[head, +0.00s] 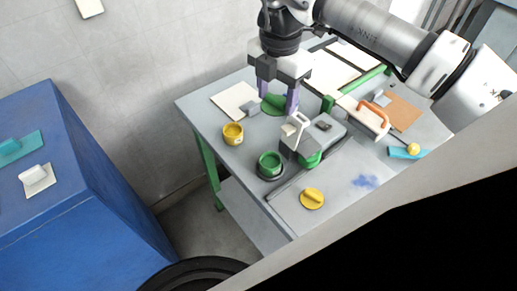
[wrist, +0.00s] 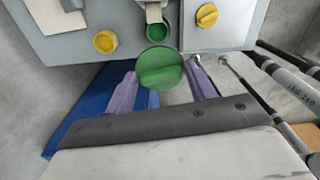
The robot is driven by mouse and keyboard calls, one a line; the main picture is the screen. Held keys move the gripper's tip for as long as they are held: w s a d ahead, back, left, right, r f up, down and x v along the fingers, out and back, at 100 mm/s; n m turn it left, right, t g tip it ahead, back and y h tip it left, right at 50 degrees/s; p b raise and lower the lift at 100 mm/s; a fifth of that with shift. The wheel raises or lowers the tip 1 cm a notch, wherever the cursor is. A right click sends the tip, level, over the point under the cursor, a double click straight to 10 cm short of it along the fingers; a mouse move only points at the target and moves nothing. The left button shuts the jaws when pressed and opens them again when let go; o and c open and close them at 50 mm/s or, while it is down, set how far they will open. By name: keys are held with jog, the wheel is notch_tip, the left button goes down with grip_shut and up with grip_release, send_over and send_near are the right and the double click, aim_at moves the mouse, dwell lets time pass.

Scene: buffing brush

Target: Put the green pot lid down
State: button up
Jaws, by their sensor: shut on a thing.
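The green pot lid (head: 273,104) is a flat round disc. My gripper (head: 277,104) is shut on it, with a purple finger on each side. In the wrist view the lid (wrist: 160,68) faces the camera between the fingers, and the table edge is behind it. Its height over the table is hard to tell. The open green pot (head: 269,163) stands near the table's front edge.
On the grey table (head: 350,160) stand a yellow pot (head: 233,133), a yellow lid (head: 312,198) and a grey block with a white handle (head: 297,130). A pale sheet (head: 234,101) lies at the back left. An orange-handled tool (head: 376,115) is right of my gripper. A blue cabinet (head: 85,190) stands left.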

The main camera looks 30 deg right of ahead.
jog(key=shift+w+m, duration=0.3)
jog(key=shift+m, duration=0.4)
notch_tip(320, 180, down, 20)
jog(key=b, duration=0.8)
jog(key=shift+b, duration=0.4)
jog(key=shift+f+b, duration=0.15)
jog(key=shift+b, duration=0.15)
jog(key=o, duration=1)
jog(key=shift+c, duration=0.2)
jog(key=shift+r+p, duration=0.35)
jog(key=shift+p, duration=0.05)
notch_tip(320, 180, up, 12)
jog(key=b, duration=0.2)
